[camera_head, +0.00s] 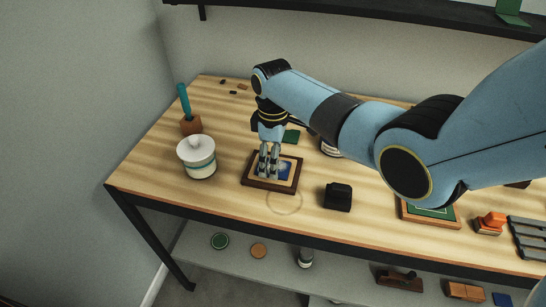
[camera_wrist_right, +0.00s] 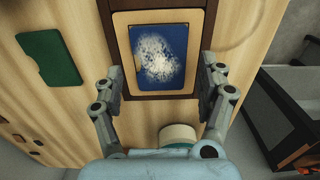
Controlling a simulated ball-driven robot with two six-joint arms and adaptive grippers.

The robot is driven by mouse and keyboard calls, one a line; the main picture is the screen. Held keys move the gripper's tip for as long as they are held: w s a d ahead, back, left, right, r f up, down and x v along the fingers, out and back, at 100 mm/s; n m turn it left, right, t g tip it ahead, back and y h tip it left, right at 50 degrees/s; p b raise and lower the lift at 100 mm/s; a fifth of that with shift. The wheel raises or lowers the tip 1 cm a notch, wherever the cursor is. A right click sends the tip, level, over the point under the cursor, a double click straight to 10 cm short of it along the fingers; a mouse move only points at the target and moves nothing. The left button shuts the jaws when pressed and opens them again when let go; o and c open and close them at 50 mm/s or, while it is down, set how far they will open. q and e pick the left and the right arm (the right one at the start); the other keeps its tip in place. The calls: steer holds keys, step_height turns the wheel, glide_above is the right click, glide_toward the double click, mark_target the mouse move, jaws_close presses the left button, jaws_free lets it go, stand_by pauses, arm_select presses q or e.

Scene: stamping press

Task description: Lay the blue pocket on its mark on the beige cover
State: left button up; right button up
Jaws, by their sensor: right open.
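The blue pocket (camera_wrist_right: 157,58) lies flat on the beige cover (camera_wrist_right: 196,48), with a mottled white patch across its middle. The cover sits inside a dark frame (camera_wrist_right: 165,4). In the head view, the pocket (camera_head: 285,172) is partly hidden behind my right gripper (camera_head: 268,176). My right gripper is open above it. In the wrist view, its fingers (camera_wrist_right: 160,78) stand apart on either side of the cover's near part, with nothing between them held. I cannot tell whether the fingertips touch the frame. The mark cannot be made out. My left gripper is not in view.
A pale ring (camera_head: 284,203) marks the clear front wood.

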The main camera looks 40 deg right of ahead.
steer(key=shift+r, duration=2.65)
